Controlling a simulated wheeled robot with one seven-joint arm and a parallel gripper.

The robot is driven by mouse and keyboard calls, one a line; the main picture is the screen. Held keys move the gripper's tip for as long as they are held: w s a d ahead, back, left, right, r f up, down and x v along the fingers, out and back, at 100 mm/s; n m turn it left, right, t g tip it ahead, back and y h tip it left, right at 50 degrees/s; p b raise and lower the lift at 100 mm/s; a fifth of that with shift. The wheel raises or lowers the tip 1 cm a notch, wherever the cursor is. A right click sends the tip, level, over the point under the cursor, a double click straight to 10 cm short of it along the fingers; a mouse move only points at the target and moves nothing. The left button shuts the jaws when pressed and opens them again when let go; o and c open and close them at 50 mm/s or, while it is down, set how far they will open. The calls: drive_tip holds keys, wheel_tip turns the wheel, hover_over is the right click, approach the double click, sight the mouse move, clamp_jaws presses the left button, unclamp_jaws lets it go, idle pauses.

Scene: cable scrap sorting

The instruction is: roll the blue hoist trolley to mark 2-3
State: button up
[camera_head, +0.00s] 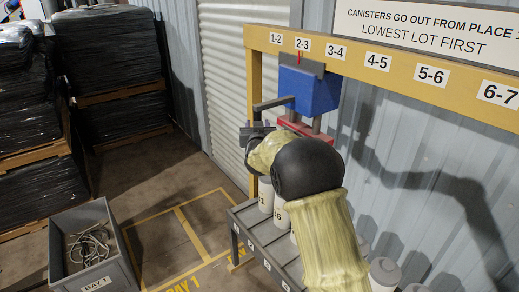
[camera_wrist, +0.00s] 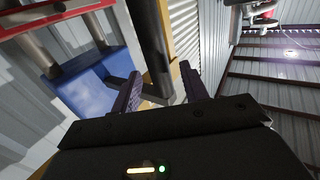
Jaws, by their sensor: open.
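The blue hoist trolley (camera_head: 312,90) hangs from the yellow beam (camera_head: 400,66) below the 2-3 (camera_head: 302,44) and 3-4 plates. A thin red line on its dark top plate stands under the 2-3 plate. A dark handle (camera_head: 272,103) sticks out from its left side and bends down. My gripper (camera_head: 257,128) is at the lower end of this handle. In the wrist view my gripper (camera_wrist: 160,72) is open, with the dark handle bar (camera_wrist: 150,40) showing between its fingers. The blue body (camera_wrist: 92,88) is at left. I cannot tell whether the fingers touch the bar.
A red part (camera_head: 305,128) hangs below the trolley. White canisters (camera_head: 281,215) stand on a grey rack (camera_head: 250,222) beneath, partly hidden by my arm. A grey bin (camera_head: 128,262) with cable scrap is at lower left. Black wrapped pallets (camera_head: 115,45) stand behind it.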

drive_tip(key=s+d+b, duration=0.1)
drive_tip(key=s+b, duration=0.4)
drive_tip(key=s, duration=0.9)
drive_tip(key=shift+s+d, duration=0.2)
drive_tip(key=s+d+f+g, duration=1.1)
drive_tip(key=s+d+f, duration=0.3)
drive_tip(key=s+f, duration=0.3)
drive_tip(key=s+d+f+g, duration=0.2)
drive_tip(key=s, duration=0.3)
drive_tip(key=s+d+f+m+g+h, duration=0.1)
drive_tip(key=s+d+f+g, duration=0.1)
drive_tip(key=s, duration=0.4)
drive_tip(key=shift+s+d+f+h, duration=0.2)
drive_tip(key=shift+s+f+h, duration=0.1)
drive_tip(key=shift+f, duration=0.25)
idle(0.6)
